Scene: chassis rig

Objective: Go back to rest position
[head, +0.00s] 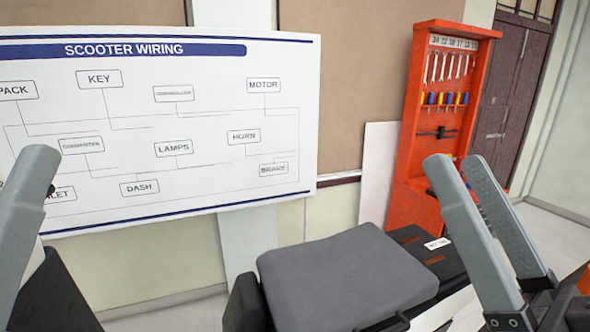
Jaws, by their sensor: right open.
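My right gripper (456,165) is at the right of the head view, its two grey fingers pointing up with a gap between them. It is open, and nothing shows between the fingers. My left gripper (38,170) is at the left edge, in front of the wiring board. Only part of it shows, so its opening cannot be judged. A grey padded seat (345,275) lies at the bottom middle, between the two grippers and apart from both in the picture.
A white scooter wiring board (215,110) stands behind on the left. A red tool cabinet (407,130) with wrenches and screwdrivers stands at the back right. A black part with a white label (437,244) is beside the seat. Brown doors (510,85) are at the far right.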

